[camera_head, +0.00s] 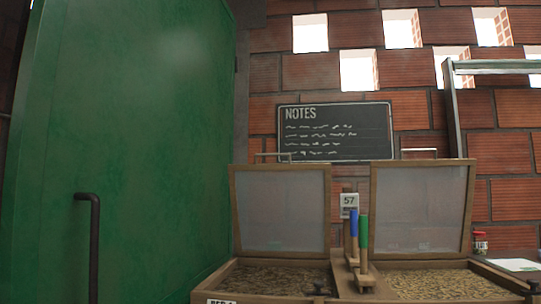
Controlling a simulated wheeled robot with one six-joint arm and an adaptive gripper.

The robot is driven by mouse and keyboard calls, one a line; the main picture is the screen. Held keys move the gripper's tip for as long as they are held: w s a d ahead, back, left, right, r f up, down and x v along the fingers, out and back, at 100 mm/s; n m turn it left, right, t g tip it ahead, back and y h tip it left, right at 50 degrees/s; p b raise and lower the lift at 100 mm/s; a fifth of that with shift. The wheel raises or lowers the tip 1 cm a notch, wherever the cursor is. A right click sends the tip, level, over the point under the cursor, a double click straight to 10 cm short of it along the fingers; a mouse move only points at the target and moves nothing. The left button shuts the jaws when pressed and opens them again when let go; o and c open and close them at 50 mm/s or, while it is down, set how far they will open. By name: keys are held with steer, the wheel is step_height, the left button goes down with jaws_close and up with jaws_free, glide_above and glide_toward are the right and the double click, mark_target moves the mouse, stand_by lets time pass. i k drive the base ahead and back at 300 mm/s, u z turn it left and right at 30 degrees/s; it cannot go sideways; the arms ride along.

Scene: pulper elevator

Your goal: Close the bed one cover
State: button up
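Two wooden drying beds stand side by side at the bottom of the view, both with their framed covers raised. The left bed (231,283) carries a label (221,301) at its front, cut off by the picture edge, that seems to read "BED 1". Its cover (281,212) stands upright at the back, with a metal handle on its top edge. Brown beans or grains lie in the bed. The right bed's cover (420,212) is also upright. My gripper is not in view.
A large green door or panel (140,140) with a dark handle (90,245) fills the left side. Blue-handled (354,225) and green-handled (364,233) tools stand between the beds. A "57" sign (349,201), a notes board (335,132) and a small jar (480,242) are behind.

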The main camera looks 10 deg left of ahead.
mark_target(327, 167)
steer(key=z, duration=0.15)
steer(key=k, duration=0.2)
steer(key=u, duration=0.95)
steer(key=i, duration=0.7)
steer(key=z, duration=0.3)
